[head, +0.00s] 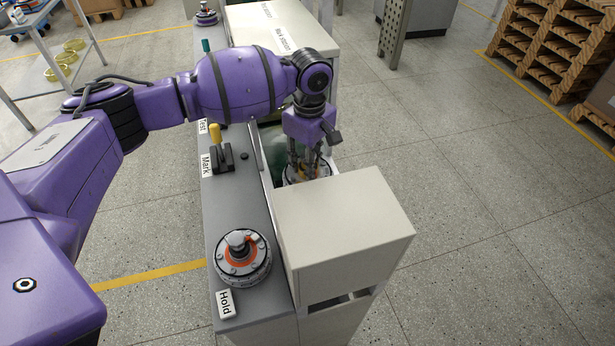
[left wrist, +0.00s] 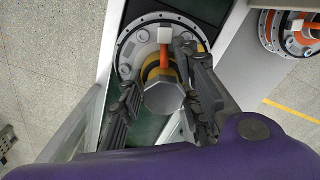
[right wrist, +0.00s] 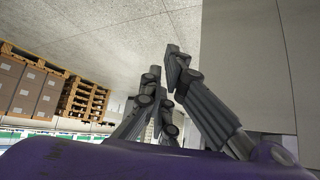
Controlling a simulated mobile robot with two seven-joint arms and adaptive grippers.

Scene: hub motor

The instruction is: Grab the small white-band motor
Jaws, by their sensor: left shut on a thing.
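A round grey hub motor (left wrist: 125,45) with a silver shaft, a yellow-orange collar and an orange tab sits on a green surface in the left wrist view. I cannot make out a white band on it. My left gripper (left wrist: 160,75) points down at it, with fingers on both sides of the shaft, shut on it. In the head view this left gripper (head: 306,160) reaches into the bay behind a white box, and the motor (head: 293,176) is mostly hidden. My right gripper (right wrist: 163,66) shows empty in the right wrist view, its fingertips close together beside a pale panel.
A second motor with an orange ring (head: 232,268) stands at the "Hold" label (head: 226,303). A white box (head: 345,222) stands right in front of the bay. A black fixture with a yellow handle (head: 222,157) is by "Mark". Another motor (head: 206,14) sits at the far end.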

